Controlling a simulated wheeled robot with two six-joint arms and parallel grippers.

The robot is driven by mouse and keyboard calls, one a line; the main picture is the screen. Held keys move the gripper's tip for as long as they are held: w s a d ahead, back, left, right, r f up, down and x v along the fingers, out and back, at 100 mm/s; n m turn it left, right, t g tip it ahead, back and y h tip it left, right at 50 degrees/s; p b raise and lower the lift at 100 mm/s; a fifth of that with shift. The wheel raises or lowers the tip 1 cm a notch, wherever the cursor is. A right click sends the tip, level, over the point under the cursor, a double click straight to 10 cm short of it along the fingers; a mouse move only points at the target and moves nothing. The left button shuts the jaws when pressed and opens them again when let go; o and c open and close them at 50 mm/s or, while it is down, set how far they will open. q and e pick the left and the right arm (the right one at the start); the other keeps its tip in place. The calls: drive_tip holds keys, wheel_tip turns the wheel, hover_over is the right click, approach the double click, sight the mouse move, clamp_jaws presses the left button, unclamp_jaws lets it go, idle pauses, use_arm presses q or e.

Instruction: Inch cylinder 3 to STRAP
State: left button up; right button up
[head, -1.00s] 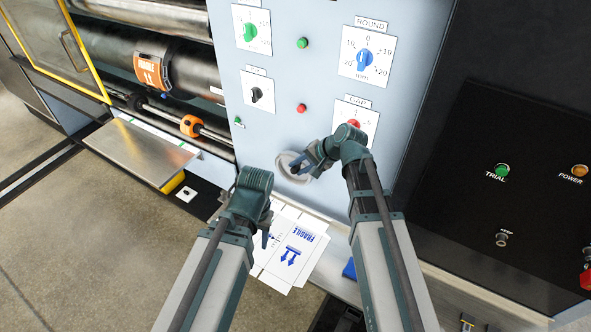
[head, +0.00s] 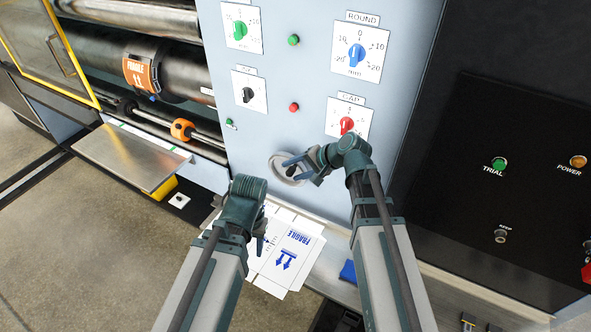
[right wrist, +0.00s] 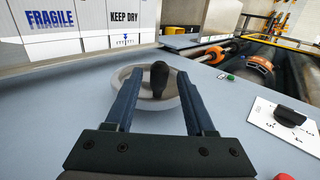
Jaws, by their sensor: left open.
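A dark cylinder (head: 190,82) with an orange FRAGILE plate (head: 139,76) lies in the machine opening at upper left. No cylinder number or STRAP mark is readable. A pale round handwheel (right wrist: 137,90) with a black knob (right wrist: 160,78) is on the light panel. It also shows in the head view (head: 277,160). My right gripper (head: 297,169) is at this wheel. In the right wrist view its fingers (right wrist: 156,75) stand apart on either side of the knob, with gaps visible. My left gripper (head: 264,240) is open and empty above the printed sheet.
The panel carries a green dial (head: 240,30), a blue ROUND dial (head: 356,55), a red GAP dial (head: 347,126) and a black dial (head: 248,95). A printed FRAGILE sheet (head: 272,275) lies below. A metal plate (head: 130,155) juts out at left.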

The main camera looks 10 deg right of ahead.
drive_tip(key=p+v, duration=0.9)
drive_tip(key=v, duration=0.5)
drive_tip(key=shift+w, duration=0.1)
drive_tip(key=shift+c, duration=0.2)
